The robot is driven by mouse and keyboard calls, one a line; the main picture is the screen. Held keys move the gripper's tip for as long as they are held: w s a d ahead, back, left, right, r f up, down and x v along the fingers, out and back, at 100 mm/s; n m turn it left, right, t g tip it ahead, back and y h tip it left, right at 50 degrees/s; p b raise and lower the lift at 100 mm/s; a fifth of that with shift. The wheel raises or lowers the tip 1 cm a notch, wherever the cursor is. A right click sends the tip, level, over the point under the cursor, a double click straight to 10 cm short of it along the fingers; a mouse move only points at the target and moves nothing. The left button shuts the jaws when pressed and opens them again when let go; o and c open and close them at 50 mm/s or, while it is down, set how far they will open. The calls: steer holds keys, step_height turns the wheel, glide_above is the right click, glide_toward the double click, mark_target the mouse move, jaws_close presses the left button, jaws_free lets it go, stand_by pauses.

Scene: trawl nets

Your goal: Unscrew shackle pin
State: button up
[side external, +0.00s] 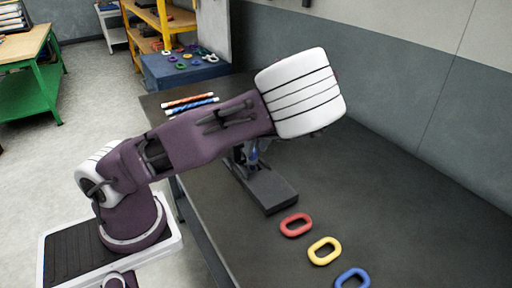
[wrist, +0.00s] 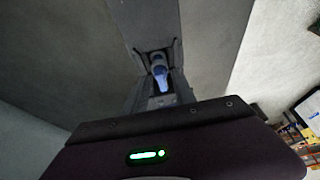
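A blue shackle (side external: 252,153) shows partly beneath my arm in the side view, at the far part of a dark fixture (side external: 268,187) on the bench. My arm hides most of it, and I cannot make out its pin. In the wrist view a blue-grey rounded piece (wrist: 159,70), apparently the shackle, sits in the dark fixture just beyond the edge of my gripper (wrist: 160,112). The gripper's fingers are hidden in both views, so I cannot tell whether they touch the shackle or are open or shut.
Red (side external: 296,225), yellow (side external: 325,251) and blue (side external: 352,279) links lie along the bench's near edge. Striped rope pieces (side external: 190,103) lie at its far end. A blue cabinet (side external: 185,72) with small rings stands beyond. The bench right of the fixture is clear up to the wall.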

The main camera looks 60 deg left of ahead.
steer(key=shift+a+f, duration=0.2)
steer(key=shift+f, duration=0.25)
steer(key=shift+c, duration=0.2)
jaws_close()
